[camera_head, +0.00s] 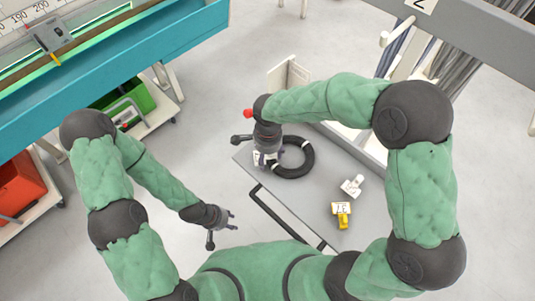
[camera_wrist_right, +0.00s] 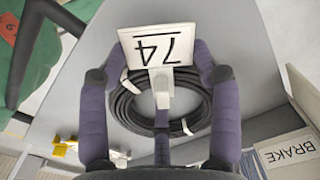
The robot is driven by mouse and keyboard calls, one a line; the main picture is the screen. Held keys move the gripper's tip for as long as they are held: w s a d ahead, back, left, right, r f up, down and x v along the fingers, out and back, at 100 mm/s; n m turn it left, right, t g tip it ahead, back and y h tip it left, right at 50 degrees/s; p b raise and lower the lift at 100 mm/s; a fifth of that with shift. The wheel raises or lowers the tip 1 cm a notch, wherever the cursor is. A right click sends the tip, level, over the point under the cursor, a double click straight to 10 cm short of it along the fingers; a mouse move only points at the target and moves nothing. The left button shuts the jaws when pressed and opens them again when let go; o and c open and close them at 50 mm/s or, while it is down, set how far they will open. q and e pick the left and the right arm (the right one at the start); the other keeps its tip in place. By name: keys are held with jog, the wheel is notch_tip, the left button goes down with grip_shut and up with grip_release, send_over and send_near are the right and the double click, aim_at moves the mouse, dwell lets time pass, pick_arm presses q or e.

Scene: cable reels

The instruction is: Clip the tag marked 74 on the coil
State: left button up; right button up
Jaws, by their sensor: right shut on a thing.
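The white tag (camera_wrist_right: 160,47) marked 74 is held between the purple fingers of my right gripper (camera_wrist_right: 160,85), its number upside down in the right wrist view. The black coil (camera_wrist_right: 203,104), with white bands, lies just beyond the tag and fingers. I cannot tell whether the tag's clip touches it. In the head view my right gripper (camera_head: 266,160) is at the left edge of the coil (camera_head: 307,160), on a grey cart top (camera_head: 318,185). The tag is mostly hidden there. My left gripper (camera_head: 222,222) is open and empty over the floor, left of the cart.
A white tag (camera_head: 352,185) and a yellow-clipped tag (camera_head: 342,212) lie on the cart's right part. A cart handle (camera_head: 282,215) runs along its lower left edge. A BRAKE label (camera_wrist_right: 286,150) shows at right in the wrist view. A teal bench (camera_head: 190,35) stands upper left.

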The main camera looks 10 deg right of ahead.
jog(key=shift+s+f, duration=0.15)
jog(key=shift+f, duration=0.25)
dwell(0.4)
jog(key=o, duration=1.3)
jog(key=shift+r, duration=0.15)
jog(key=shift+r, duration=0.15)
jog(key=shift+r+p, duration=2.15)
jog(key=shift+r, duration=1.25)
jog(key=shift+f, duration=0.1)
